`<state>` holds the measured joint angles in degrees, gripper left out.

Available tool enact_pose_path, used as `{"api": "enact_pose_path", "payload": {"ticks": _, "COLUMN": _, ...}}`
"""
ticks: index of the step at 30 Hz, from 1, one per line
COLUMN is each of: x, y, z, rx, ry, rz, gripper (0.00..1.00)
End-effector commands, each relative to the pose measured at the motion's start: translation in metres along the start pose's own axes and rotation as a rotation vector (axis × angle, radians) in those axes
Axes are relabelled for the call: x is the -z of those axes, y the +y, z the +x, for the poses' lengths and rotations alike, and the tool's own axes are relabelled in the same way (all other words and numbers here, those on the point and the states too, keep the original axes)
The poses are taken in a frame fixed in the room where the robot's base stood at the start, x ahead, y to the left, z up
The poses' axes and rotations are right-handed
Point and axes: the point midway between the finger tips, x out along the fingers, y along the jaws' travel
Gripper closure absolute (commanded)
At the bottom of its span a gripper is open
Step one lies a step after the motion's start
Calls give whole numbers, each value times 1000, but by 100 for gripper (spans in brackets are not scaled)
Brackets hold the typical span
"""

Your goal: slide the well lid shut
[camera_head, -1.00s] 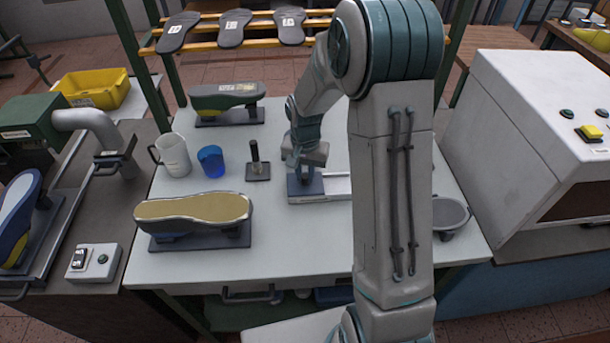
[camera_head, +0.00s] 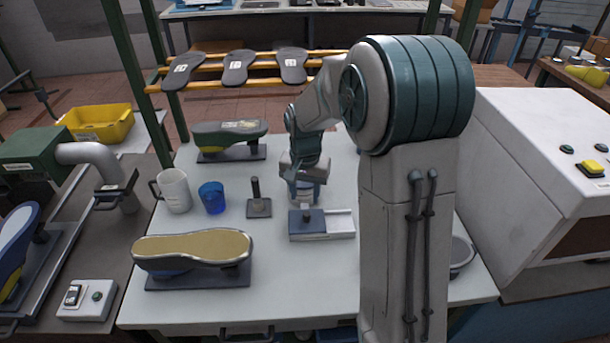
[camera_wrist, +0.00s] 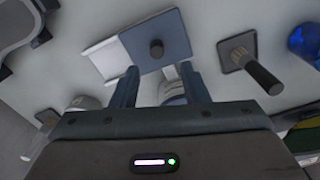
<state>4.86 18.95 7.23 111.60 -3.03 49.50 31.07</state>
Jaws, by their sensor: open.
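The well lid (camera_head: 307,221) is a blue-grey plate with a dark round knob. It lies over the left part of a pale base (camera_head: 341,224) on the table, and the base's right part is bare. In the wrist view the lid (camera_wrist: 174,35) and its knob (camera_wrist: 156,48) lie just beyond my fingertips, with the bare pale part (camera_wrist: 106,58) to the left. My gripper (camera_head: 304,188) is open, behind the lid in the head view and apart from the knob. A pale jar-like thing (camera_wrist: 172,90) shows between the fingers in the wrist view, partly hidden.
A dark upright handle on a square plate (camera_head: 258,208) stands left of the lid. Further left are a blue cup (camera_head: 212,198) and a white mug (camera_head: 174,190). A gold-topped last (camera_head: 193,247) lies at front left. A grey bowl (camera_head: 461,254) is partly behind my arm.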

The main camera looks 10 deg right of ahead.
Motion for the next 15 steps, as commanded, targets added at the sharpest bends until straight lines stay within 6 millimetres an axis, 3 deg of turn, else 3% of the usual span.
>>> {"api": "enact_pose_path", "payload": {"ticks": 6, "x": 0, "y": -1, "z": -46, "rx": 2, "ry": 4, "rz": -2, "gripper": 59}}
{"api": "enact_pose_path", "payload": {"ticks": 15, "x": 0, "y": -1, "z": -71, "rx": 0, "ry": 1, "rz": -2, "gripper": 59}}
